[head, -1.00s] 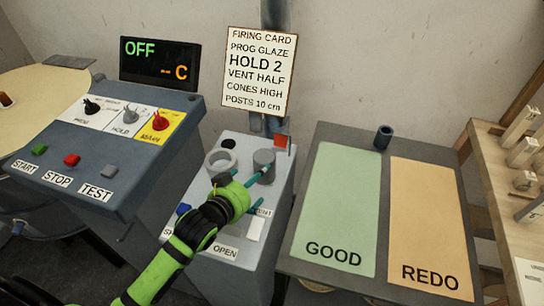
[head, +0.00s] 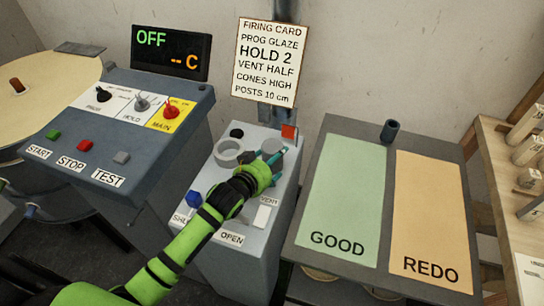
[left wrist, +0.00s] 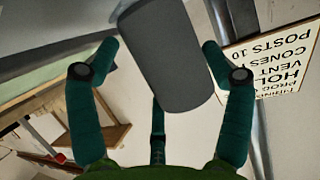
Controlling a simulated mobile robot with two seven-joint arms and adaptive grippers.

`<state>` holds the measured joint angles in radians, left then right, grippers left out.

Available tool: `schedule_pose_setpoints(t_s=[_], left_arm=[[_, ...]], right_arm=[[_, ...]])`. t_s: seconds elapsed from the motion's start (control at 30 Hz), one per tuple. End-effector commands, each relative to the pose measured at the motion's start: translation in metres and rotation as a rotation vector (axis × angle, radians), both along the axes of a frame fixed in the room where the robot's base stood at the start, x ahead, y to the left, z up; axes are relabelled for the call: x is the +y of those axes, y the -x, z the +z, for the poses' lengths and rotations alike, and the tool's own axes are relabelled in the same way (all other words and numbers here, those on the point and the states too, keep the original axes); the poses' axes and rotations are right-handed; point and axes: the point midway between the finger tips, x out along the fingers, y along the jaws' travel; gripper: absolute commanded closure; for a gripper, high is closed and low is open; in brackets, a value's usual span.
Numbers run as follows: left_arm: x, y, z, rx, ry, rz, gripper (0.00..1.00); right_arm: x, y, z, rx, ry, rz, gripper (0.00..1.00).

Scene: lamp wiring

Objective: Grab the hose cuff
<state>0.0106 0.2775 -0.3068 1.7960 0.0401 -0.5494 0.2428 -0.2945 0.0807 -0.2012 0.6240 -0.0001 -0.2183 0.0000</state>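A grey cylinder (head: 272,147), which I take to be the hose cuff, stands on the grey box's top beside a pale ring (head: 232,152). My left gripper (head: 276,157), green with teal fingers, reaches it from the near side and hides its lower part. In the left wrist view the grey cylinder (left wrist: 165,55) fills the space between the spread fingers (left wrist: 158,55). A narrow gap shows by the left finger; I cannot tell whether the right finger touches. The left gripper is open. My right gripper is not in view.
The grey box (head: 262,255) carries a blue knob (head: 194,198), a red block (head: 289,131) and a white switch (head: 262,216). A control console (head: 120,140) stands left. The GOOD and REDO board (head: 330,180), with a dark tube (head: 389,131), stands right.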

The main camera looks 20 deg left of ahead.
Motion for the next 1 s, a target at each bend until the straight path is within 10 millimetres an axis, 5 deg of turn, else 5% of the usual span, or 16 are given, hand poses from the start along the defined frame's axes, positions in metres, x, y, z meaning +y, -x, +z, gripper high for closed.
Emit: schedule_pose_setpoints(t_s=[0.43,0.67,1.0], left_arm=[[-0.001,0.001,0.004,0.003,0.002,-0.001,0.58],[-0.001,0.0,0.037,-0.005,0.001,-0.001,0.58],[-0.027,0.067,0.082,0.0,0.006,-0.001,0.58]], right_arm=[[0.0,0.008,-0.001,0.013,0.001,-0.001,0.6],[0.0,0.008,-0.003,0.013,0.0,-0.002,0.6],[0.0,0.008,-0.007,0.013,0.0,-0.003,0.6]])
